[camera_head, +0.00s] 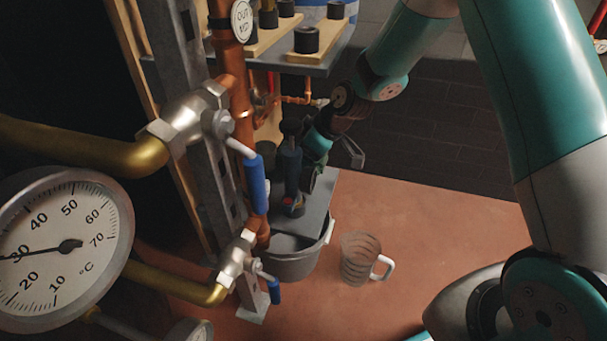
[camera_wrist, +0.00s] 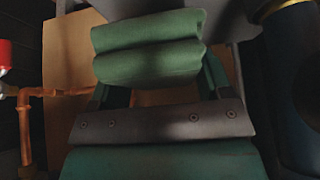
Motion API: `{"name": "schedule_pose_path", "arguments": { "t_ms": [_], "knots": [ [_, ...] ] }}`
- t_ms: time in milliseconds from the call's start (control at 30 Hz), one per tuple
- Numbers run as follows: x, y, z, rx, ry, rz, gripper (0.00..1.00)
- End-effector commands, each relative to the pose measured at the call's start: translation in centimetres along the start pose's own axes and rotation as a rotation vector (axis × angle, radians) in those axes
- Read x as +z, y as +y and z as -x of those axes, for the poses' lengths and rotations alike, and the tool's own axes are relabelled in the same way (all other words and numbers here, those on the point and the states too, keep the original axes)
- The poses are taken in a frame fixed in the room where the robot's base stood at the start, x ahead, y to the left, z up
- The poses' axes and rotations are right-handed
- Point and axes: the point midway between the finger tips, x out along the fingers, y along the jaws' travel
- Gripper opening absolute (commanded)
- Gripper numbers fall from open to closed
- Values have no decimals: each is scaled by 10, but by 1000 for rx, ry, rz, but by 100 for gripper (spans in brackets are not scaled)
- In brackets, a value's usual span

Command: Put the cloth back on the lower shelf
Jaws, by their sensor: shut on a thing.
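The green cloth (camera_wrist: 150,62), folded into a thick roll, is between the fingers of my gripper (camera_wrist: 157,88) in the wrist view. My gripper is shut on it, and the cloth hides the fingertips. In the head view my wrist is low behind the blue-handled valve pipes, and I cannot clearly make out the cloth there. The lower shelf (camera_head: 322,197) is a grey slab just below my wrist, partly hidden by the pipes and a dark pump. I cannot tell whether the cloth touches it.
The upper shelf (camera_head: 338,62) carries wooden boards with black knobs above my wrist. A grey bucket (camera_head: 293,266) and a clear measuring jug (camera_head: 358,258) stand on the reddish floor. Copper pipes (camera_wrist: 24,125) run close on the left in the wrist view. The floor at right is clear.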

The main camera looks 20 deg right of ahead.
Motion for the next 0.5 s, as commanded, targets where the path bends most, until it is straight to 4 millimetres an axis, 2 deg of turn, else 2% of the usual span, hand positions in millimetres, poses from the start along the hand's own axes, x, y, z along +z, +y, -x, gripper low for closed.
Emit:
{"name": "schedule_pose_path", "arguments": {
  "t_ms": [233, 500],
  "knots": [
    [23, 0, -36, 0, 0, 0, 46],
    [24, 0, -38, 1, 1, 0, 46]
  ]
}}
